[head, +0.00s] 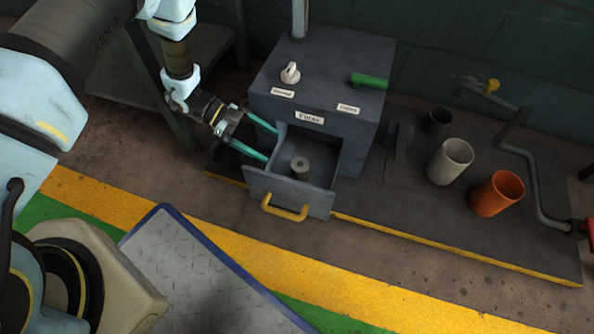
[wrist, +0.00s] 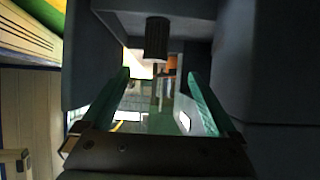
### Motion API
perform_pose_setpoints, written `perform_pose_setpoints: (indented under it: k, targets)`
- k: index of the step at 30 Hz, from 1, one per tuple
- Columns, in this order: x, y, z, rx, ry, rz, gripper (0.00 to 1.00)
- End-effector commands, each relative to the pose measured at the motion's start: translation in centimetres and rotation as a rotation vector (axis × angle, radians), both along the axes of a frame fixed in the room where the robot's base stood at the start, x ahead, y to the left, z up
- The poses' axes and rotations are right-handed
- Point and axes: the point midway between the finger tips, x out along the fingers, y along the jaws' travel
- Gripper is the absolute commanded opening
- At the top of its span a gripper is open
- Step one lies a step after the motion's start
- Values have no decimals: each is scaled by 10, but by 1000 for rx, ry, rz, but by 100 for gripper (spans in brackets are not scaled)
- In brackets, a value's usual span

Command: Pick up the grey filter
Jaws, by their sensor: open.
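In the wrist view a dark ribbed cylinder (wrist: 156,38), which looks like the filter, shows beyond and between the fingertips. My gripper (head: 272,146) has two teal fingers spread apart, with nothing between them. The fingers also show in the wrist view (wrist: 158,75).
The dark grey box (head: 325,75) rises behind the drawer, with a white knob (head: 290,73) and a green handle (head: 369,81) on top. The drawer has a yellow handle (head: 285,209). A light grey cup (head: 449,163), an orange cup (head: 496,195) and a crank (head: 530,165) are at right.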

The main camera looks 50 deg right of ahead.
Motion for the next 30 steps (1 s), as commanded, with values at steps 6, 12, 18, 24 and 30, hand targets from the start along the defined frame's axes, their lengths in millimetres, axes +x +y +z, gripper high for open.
perform_pose_setpoints:
  k: [6,12,18,24,30]
  targets:
    - [-29,-9,-19,1,1,0,94]
    - [-42,-12,-24,1,-1,1,94]
    - [-66,-13,-36,2,0,-1,94]
    - [-86,-19,-44,0,0,0,94]
    - [-86,-20,-42,0,0,2,94]
